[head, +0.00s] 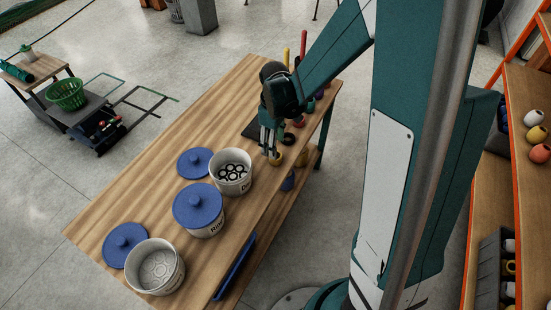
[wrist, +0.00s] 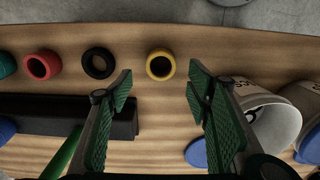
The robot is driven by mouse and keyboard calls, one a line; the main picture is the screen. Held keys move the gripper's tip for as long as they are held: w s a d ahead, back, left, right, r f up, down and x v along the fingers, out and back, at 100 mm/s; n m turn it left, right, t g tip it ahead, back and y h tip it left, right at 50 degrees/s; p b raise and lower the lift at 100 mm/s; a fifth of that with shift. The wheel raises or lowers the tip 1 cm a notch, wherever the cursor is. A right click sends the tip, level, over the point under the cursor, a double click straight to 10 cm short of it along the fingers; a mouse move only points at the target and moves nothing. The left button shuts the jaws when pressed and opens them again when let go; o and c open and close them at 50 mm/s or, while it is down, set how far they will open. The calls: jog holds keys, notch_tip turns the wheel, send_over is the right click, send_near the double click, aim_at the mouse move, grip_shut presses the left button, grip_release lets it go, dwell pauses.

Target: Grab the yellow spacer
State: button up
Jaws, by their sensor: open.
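The yellow spacer (wrist: 160,53) is a short ring standing on the wooden table with its hole facing the wrist camera. In the wrist view it lies just beyond the fingertips, between the lines of the two fingers, with nothing in its hole. My gripper (wrist: 158,84) is open and empty, with one green-padded finger on each side. In the head view the yellow spacer (head: 275,160) is near the table's right-hand long edge, just by the fingertips of my gripper (head: 268,148). The fingers partly cover it there.
A black spacer (wrist: 99,52), a red spacer (wrist: 53,66) and a teal one (wrist: 5,65) line up left of it. A black block (wrist: 60,108) lies nearby. A white bucket (head: 232,183) of black rings stands close; more buckets and blue lids (head: 195,162) are farther along.

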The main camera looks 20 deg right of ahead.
jog(key=shift+f, duration=0.7)
jog(key=shift+s+d+f+b, duration=0.15)
jog(key=shift+f+b, duration=0.55)
jog(key=shift+f, duration=1.9)
jog(key=shift+c, duration=0.3)
jog(key=c, duration=0.9)
